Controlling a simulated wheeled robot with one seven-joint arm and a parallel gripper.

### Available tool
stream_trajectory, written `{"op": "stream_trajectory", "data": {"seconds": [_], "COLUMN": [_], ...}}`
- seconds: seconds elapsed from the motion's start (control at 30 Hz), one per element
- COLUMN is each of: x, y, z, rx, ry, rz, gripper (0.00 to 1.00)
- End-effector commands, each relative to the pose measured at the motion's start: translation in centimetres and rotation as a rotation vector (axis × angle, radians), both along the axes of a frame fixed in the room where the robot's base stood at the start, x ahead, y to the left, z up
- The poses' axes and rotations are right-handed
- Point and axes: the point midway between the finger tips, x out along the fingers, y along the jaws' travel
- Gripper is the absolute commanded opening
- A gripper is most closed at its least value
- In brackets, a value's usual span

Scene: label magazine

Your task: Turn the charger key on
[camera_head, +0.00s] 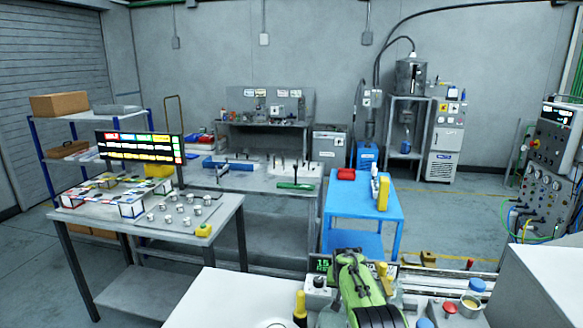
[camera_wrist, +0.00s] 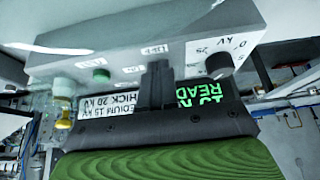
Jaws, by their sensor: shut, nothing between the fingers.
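The charger is a grey box (camera_wrist: 120,62) that fills the top of the wrist view and appears upside down. On its face are a black dial (camera_wrist: 220,65) by kV markings, a green button (camera_wrist: 101,75) and small white labels. Its black display (camera_wrist: 210,93) shows green text ending in "READ". My gripper (camera_wrist: 158,68) is shut and empty, with its dark fingertips against or just in front of the charger's face, between the button and the dial. I cannot make out the key; the fingers cover that part. In the head view the charger display (camera_head: 321,264) is partly behind my green arm.
A white label (camera_wrist: 110,104) with thickness settings hangs below the charger face. A blue cart (camera_head: 362,205) stands beyond.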

Motion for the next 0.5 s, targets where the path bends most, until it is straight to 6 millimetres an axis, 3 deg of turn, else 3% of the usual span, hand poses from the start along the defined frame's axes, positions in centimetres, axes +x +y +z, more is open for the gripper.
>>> {"op": "stream_trajectory", "data": {"seconds": [0.5], "x": [-0.51], "y": [0.19], "z": [-0.14], "rx": [0.001], "ry": [0.000], "rz": [0.000], "gripper": [0.00]}}
